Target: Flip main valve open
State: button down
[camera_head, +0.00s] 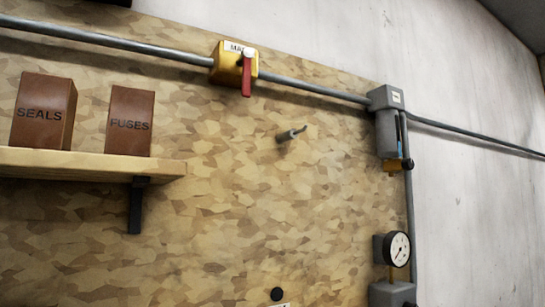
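The main valve (228,72) is a yellow box on the grey pipe near the top of the board, with a white label that starts with "MA". Its red lever (246,78) hangs straight down, across the line of the pipe. The end of the label is hidden behind the lever's top. My gripper is not in view, and nothing touches the lever.
A wooden shelf (95,163) at the left holds brown boxes marked SEALS (42,113) and FUSES (130,122). A grey peg (291,134) juts out below right of the valve. A grey fitting (385,98) and a round gauge (397,249) are at the right.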

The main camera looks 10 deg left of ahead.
aim_at(244, 60)
jog(key=z, duration=1.5)
jog(key=k, duration=0.65)
jog(key=u, duration=1.5)
